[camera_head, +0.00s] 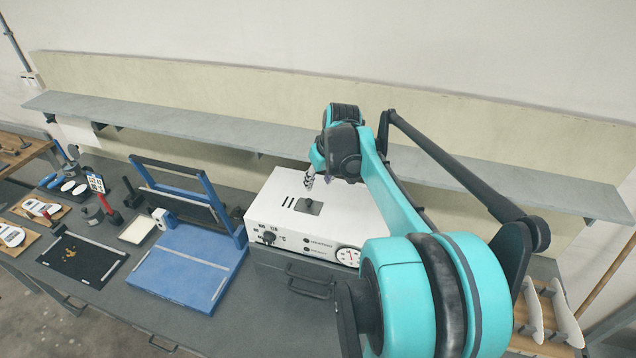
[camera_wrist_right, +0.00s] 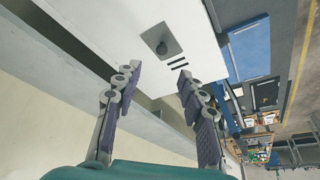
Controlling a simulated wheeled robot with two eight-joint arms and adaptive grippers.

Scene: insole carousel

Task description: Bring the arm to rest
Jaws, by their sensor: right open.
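My right arm (camera_head: 392,200) reaches in from the lower right, teal and black, with its elbow bent. My right gripper (camera_head: 309,182) is above the white oven-like box (camera_head: 370,213), near the dark square fitting on its top. In the right wrist view my right gripper (camera_wrist_right: 160,95) is open, its two jointed fingers apart with nothing between them. The white box (camera_wrist_right: 110,25) and its dark square fitting (camera_wrist_right: 162,40) lie beyond the fingertips there. My left gripper is not in view.
A grey wall shelf (camera_head: 240,133) runs behind the box. To the left stand a blue press frame (camera_head: 185,262), a black mat (camera_head: 72,258) and several small tools. White insole shapes (camera_head: 533,308) stand at the far right.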

